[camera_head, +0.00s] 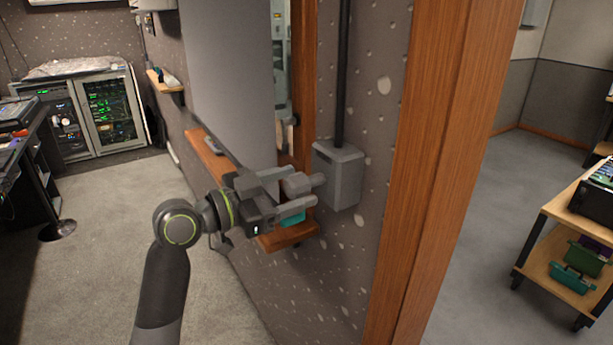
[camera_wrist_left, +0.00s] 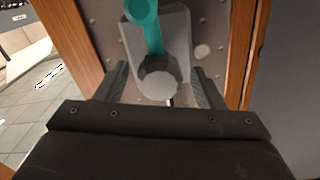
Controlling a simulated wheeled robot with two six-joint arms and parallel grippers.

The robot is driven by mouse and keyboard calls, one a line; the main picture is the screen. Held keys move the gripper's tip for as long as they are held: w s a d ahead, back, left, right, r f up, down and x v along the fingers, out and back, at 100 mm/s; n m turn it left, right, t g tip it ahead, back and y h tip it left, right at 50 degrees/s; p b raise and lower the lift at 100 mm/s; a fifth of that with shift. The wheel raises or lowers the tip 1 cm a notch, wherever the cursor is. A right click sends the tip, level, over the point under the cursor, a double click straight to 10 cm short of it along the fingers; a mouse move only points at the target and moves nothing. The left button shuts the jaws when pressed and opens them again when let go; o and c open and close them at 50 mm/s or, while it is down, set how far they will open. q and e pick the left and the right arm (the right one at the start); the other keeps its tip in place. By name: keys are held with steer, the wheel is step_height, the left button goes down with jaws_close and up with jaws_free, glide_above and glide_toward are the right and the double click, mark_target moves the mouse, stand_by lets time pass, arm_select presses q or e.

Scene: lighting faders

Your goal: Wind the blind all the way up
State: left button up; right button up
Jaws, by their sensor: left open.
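The blind (camera_head: 228,75) is a pale grey sheet hanging over the window in the dotted wall, left of the wooden post. Its lower edge is near the wooden sill. A grey winder box (camera_head: 341,178) is fixed to the wall, with a dark rod rising from it. My left gripper (camera_head: 296,194) is open in front of the box. In the left wrist view, its fingers (camera_wrist_left: 160,88) stand on either side of a round grey crank knob (camera_wrist_left: 158,86), at the end of a teal crank arm (camera_wrist_left: 147,28). Contact with the knob cannot be told. My right gripper is out of view.
The wooden sill (camera_head: 289,236) sticks out just below the gripper. A thick wooden post (camera_head: 430,160) stands right of the box. A wooden cart (camera_head: 556,262) is at the far right, and equipment racks (camera_head: 88,112) are at the back left.

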mark_target(306, 183)
arm_select(q)
steer(key=shift+p+x, duration=0.4)
steer(key=shift+x, duration=1.3)
steer(key=shift+c, duration=0.4)
jaws_close()
steer(key=shift+n, duration=0.3)
steer(key=shift+n+p, duration=0.45)
steer(key=shift+n, duration=0.75)
steer(key=shift+n+p, duration=0.75)
steer(key=shift+n, duration=1.15)
